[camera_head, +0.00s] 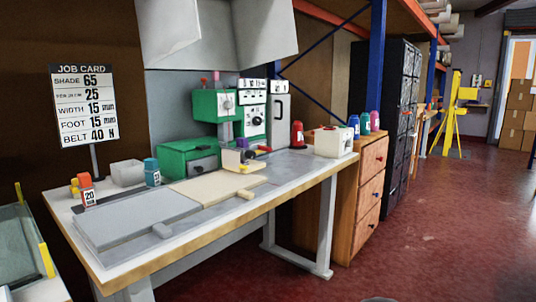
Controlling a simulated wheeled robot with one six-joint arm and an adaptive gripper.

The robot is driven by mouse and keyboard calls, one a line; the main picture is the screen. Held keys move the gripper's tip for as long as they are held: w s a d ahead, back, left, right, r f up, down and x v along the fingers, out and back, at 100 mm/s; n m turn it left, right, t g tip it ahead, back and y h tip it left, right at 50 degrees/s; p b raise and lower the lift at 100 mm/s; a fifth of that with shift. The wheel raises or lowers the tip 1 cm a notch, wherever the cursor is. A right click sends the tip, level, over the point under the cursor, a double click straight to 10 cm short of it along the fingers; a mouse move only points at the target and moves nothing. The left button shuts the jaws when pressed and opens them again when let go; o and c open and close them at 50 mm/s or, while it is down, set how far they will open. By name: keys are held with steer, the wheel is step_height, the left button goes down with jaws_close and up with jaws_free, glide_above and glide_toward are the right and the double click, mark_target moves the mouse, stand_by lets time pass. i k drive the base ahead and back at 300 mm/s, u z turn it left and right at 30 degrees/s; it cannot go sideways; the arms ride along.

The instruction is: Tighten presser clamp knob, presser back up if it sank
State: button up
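The green binding machine (212,105) stands on the long workbench against the grey wall panel. A slim pinkish-red post or knob (204,82) rises from its top, and a small dark round knob (228,104) shows on its front. Below the head, a cream block with dark and purple parts (240,156) sits at the work area. I cannot tell which of these is the presser clamp knob, nor how high the presser stands; the parts are too small. My gripper is not in view.
A job card (84,105) reads shade 65, width 15, foot 15, belt 40 N. The workbench (130,258) holds a grey plate (125,218), a cream board (212,187) and a blue can (152,172). A wooden drawer cabinet (370,190) stands right. Red floor (440,235) is clear there.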

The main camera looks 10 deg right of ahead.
mark_target(249, 154)
steer(key=z, duration=0.15)
steer(key=i, duration=0.9)
steer(key=u, duration=0.3)
